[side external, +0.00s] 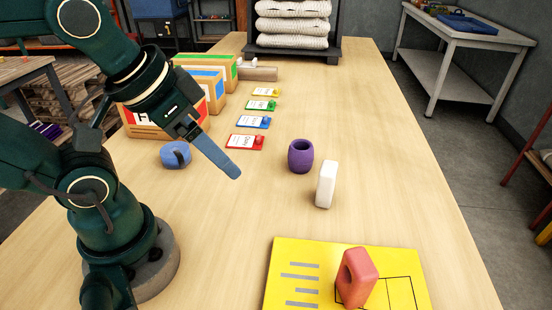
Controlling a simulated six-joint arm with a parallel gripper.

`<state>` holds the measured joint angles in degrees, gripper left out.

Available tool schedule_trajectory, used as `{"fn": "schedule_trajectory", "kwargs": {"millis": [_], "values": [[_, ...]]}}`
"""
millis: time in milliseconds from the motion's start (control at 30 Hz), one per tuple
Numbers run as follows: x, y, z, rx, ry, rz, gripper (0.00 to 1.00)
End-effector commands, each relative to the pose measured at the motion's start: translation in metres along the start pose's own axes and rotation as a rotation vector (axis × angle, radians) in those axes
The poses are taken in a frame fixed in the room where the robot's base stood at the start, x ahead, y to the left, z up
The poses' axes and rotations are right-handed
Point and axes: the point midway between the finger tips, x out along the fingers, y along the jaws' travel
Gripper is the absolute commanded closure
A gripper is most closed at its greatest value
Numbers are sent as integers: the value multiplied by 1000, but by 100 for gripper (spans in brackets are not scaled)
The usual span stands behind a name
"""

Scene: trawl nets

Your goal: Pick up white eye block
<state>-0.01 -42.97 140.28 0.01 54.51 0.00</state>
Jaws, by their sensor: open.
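The white eye block (326,185) stands upright on the wooden table, right of the picture's middle. Its broad faces are turned mostly away, so its eye hole does not show. My gripper (230,170) is above the table to the left of the white block, clear of it. The gripper is open and nothing shows between its fingers. From this side the fingers overlap, so the gap between them is hard to see.
A purple barrel-shaped piece (300,156) stands just behind and left of the white block. A red holed block (356,278) stands on the yellow board (283,269) in front. A blue round piece (175,155), coloured cards (246,142) and bins (207,85) are to the left. The table's right side is clear.

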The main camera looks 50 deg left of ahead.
Motion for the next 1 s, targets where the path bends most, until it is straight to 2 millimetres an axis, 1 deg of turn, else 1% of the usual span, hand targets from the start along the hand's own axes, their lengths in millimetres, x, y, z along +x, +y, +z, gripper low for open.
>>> {"fn": "schedule_trajectory", "kwargs": {"millis": [100, 233, 333, 467, 567, 667, 700, 800, 900, 1000], "values": [[-19, 0, -11, 0, 7, 0, 25], [-38, 0, -21, 13, 1, -3, 25], [-27, -7, -22, 231, -68, -57, 25], [-18, -16, -30, 520, -141, -131, 25], [-8, -22, -40, 785, -206, -197, 25], [2, -25, -58, 1101, -278, -280, 25], [7, -24, -67, 1237, -309, -318, 25], [18, -16, -90, 1567, -383, -421, 25], [26, -4, -112, 1836, -446, -522, 25], [32, 12, -129, 2049, -497, -616, 25]]}}
